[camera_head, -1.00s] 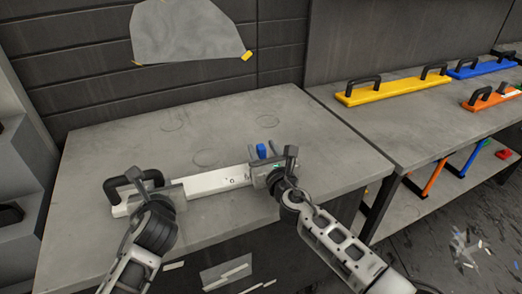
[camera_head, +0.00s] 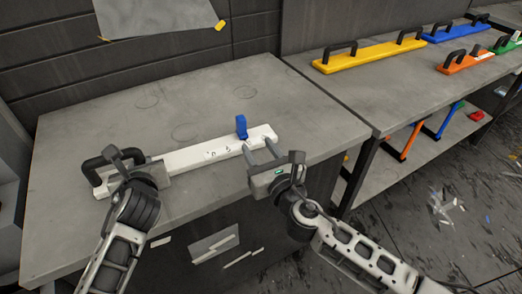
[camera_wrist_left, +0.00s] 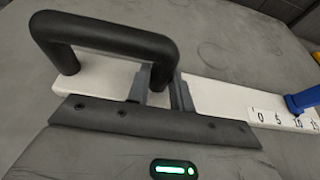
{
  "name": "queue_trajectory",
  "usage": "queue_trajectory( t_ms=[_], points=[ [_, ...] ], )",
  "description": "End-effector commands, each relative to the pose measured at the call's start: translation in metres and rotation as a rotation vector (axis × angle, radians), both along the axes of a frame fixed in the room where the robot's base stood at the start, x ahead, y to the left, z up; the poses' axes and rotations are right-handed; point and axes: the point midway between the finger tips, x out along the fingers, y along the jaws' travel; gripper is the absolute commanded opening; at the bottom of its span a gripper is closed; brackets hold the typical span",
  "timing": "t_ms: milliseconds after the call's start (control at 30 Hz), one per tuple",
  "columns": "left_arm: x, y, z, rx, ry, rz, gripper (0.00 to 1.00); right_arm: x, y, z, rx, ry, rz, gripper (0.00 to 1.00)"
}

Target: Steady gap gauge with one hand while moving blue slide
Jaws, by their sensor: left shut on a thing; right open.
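The white gap gauge (camera_head: 200,156) lies on the grey bench, with a black handle at its left end and printed numbers along its bar. The blue slide (camera_head: 241,126) stands up from the bar toward its right part; it also shows at the right edge of the left wrist view (camera_wrist_left: 302,102). My left gripper (camera_head: 130,163) is shut on the gauge at the foot of the black handle; the left wrist view shows the fingers (camera_wrist_left: 160,96) around that handle leg. My right gripper (camera_head: 261,150) is open and empty, its fingers at the bar's near edge, just below the blue slide and apart from it.
The grey bench top (camera_head: 120,105) is clear behind the gauge. A side bench to the right holds a yellow handled bar (camera_head: 368,56), a blue one (camera_head: 455,33) and an orange one (camera_head: 465,62). Scraps litter the floor.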

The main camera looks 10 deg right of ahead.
Motion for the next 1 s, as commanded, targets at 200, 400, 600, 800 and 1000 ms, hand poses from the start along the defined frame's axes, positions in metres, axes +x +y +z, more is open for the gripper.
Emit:
queue_trajectory(
  t_ms=[200,400,600,800,1000],
  points=[
    [0.0012,-0.0005,0.0040,-0.004,-0.010,-0.001,0.00,-0.0046,-0.0012,0.0006,0.000,-0.001,-0.001,0.42],
    [0.0012,-0.0005,0.0040,-0.004,-0.010,-0.001,0.00,-0.0042,-0.0011,0.0005,0.000,-0.001,-0.001,0.42],
    [0.0008,-0.0003,0.0027,-0.003,-0.007,0.000,0.48,-0.0041,-0.0011,0.0005,0.000,-0.001,-0.001,0.42],
    [0.0004,-0.0002,0.0014,-0.002,-0.003,0.000,0.67,-0.0040,-0.0011,0.0004,0.000,-0.001,-0.001,0.42],
    [0.0002,0.0000,0.0008,-0.001,-0.002,-0.001,0.70,-0.0040,-0.0011,0.0003,0.000,-0.001,-0.001,0.42]
  ],
)
